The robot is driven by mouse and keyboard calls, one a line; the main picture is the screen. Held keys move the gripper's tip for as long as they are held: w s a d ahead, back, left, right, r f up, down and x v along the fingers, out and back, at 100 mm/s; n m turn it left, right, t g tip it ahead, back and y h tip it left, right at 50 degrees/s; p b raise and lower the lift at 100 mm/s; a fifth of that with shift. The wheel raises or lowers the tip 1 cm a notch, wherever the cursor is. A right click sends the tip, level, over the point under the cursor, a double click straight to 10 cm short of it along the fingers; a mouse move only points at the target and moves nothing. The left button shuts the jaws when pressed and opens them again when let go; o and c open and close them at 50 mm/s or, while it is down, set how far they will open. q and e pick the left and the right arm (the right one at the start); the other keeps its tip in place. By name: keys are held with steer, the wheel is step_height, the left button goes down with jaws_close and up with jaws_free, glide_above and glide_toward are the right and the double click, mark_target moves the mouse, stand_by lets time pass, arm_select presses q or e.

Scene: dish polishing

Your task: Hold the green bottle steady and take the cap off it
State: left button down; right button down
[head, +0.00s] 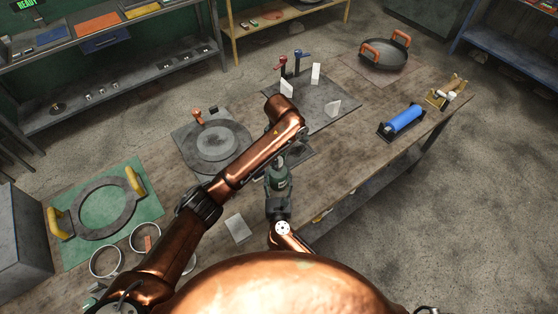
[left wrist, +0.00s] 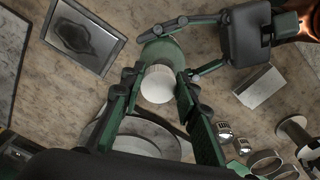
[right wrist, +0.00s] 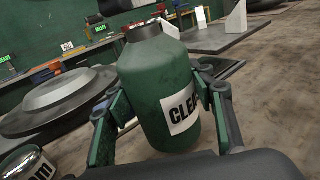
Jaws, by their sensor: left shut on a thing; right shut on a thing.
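The green bottle (head: 278,182) stands upright near the table's front edge. My right gripper (head: 278,208) is shut on its body from the near side. In the right wrist view the bottle (right wrist: 160,90) sits between the fingers, with a white label reading "CLEA" and a dark neck (right wrist: 143,29). My left gripper (head: 279,153) points down over the bottle, its fingers shut on the round white cap (left wrist: 157,84). The bottle's green shoulder (left wrist: 161,50) shows behind the cap. I cannot tell whether the cap still touches the neck. The left arm partly hides this area in the head view.
A grey round plate (head: 218,144) on a dark base lies left of the bottle. A pale block (head: 238,228) lies on the table nearby. A blue roller (head: 406,118) and a pan (head: 384,52) are to the right. Bare tabletop (head: 350,145) lies right of the bottle.

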stand_by(0.3)
arm_select(q)
steer(key=shift+r, duration=2)
arm_select(e)
steer(key=c, duration=0.8)
jaws_free()
